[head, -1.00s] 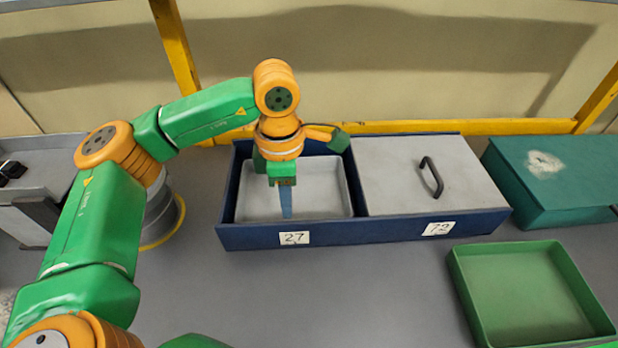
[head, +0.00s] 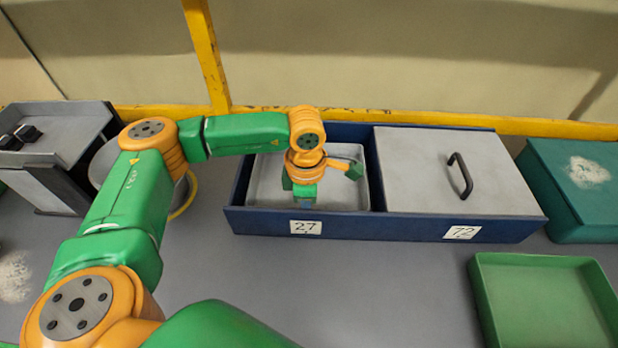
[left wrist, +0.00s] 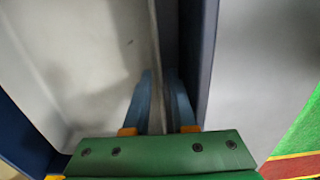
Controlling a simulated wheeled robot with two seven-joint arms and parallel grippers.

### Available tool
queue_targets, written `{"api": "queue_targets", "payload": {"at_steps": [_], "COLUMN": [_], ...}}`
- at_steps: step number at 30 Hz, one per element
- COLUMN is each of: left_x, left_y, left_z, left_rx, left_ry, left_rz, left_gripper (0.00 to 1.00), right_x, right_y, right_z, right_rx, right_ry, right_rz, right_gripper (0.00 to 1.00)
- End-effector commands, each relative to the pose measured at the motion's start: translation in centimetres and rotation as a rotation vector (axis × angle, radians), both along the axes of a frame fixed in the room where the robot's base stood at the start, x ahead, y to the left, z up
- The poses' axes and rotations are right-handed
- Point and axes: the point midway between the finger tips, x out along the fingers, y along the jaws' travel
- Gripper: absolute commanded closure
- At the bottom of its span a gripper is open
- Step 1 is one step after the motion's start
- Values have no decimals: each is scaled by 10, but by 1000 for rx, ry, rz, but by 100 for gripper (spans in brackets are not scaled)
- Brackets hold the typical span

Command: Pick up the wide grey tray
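The wide grey tray (head: 262,188) lies in the left compartment, labelled 27, of the blue box (head: 262,222). It is a shallow, light grey tray. In the left wrist view the tray (left wrist: 75,50) fills the left side. My left gripper (head: 306,205) points down into that compartment. In the left wrist view its two blue fingers (left wrist: 160,95) stand apart, astride a tray side wall: one inside the tray, one in the dark gap beside the box wall. I cannot tell whether they touch the wall. My right gripper is out of view.
A grey lid (head: 420,170) with a black handle covers the compartment labelled 72. A teal box (head: 575,205) stands at the right, with an empty green tray (head: 545,305) in front of it. A grey stand (head: 65,150) is at the far left.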

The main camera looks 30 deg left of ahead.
Motion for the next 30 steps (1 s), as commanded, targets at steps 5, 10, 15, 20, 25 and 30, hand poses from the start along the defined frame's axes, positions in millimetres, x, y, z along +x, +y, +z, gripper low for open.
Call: {"api": "queue_targets", "payload": {"at_steps": [5,10,15,20,25,30], "left_x": [0,0,0,0,0,0], "left_y": [0,0,0,0,0,0], "left_z": [0,0,0,0,0,0], "left_rx": [0,0,0,0,0,0], "left_ry": [-1,0,0,1,1,2], "left_rz": [0,0,0,0,0,0], "left_gripper": [87,100,100,100,100,100], "right_x": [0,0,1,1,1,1], "right_y": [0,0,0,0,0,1], "right_z": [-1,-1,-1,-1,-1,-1], "right_rx": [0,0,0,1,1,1], "right_ry": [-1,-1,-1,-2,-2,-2], "right_rz": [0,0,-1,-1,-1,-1], "right_gripper": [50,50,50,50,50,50]}}
